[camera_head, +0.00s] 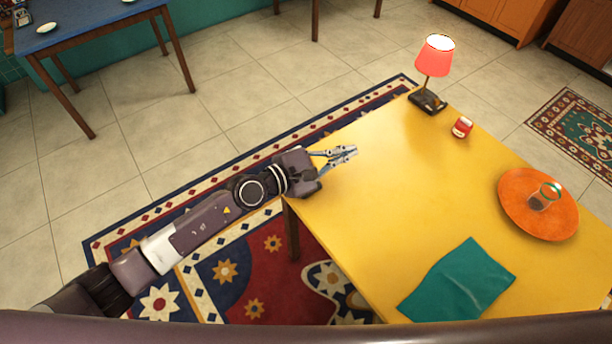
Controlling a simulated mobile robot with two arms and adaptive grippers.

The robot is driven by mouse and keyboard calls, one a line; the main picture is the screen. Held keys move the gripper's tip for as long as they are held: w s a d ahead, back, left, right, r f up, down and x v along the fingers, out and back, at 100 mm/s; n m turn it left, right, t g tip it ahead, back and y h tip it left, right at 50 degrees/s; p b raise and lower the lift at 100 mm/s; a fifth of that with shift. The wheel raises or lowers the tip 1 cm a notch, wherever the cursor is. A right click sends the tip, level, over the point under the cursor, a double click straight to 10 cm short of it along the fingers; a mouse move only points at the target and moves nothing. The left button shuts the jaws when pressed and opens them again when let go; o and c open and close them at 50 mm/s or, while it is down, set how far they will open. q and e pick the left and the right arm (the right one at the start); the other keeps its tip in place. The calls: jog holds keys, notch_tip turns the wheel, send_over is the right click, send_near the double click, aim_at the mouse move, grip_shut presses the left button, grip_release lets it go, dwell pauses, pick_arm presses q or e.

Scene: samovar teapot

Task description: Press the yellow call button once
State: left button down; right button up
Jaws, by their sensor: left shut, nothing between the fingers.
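I cannot make out a yellow call button in the head view; against the yellow table (385,190) it may be hard to tell apart or hidden by my gripper. My left gripper (350,153) reaches in from the left, over the table's left edge area. Its fingers are together and empty, pointing right. I cannot tell whether the fingertips touch the tabletop. My right gripper is not in view.
A red-shaded lamp (436,55) and a small red and white item (462,127) stand at the table's far end. An orange plate (515,208) holds a glass (545,196). A teal cloth (460,283) lies in front. The table's middle is clear.

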pick_arm(q)
jog(key=w+a+f+m+g+y, duration=0.1)
jog(key=w+a+f+m+y, duration=0.1)
jog(key=a+m, duration=0.3)
jog(key=w+a+f+m+y+p, duration=0.1)
jog(key=a+f+m+y, duration=0.3)
jog(key=m, duration=0.7)
jog(key=shift+w+a+f+g+y, duration=0.2)
jog(key=shift+w+a+g+y, duration=0.3)
jog(key=shift+w, duration=0.3)
jog(key=shift+f, duration=0.1)
notch_tip(320, 180, down, 8)
jog(key=b, duration=0.5)
jog(key=shift+f+b, duration=0.35)
jog(key=shift+b, duration=0.15)
jog(key=shift+f+b, duration=0.4)
jog(key=shift+b, duration=0.25)
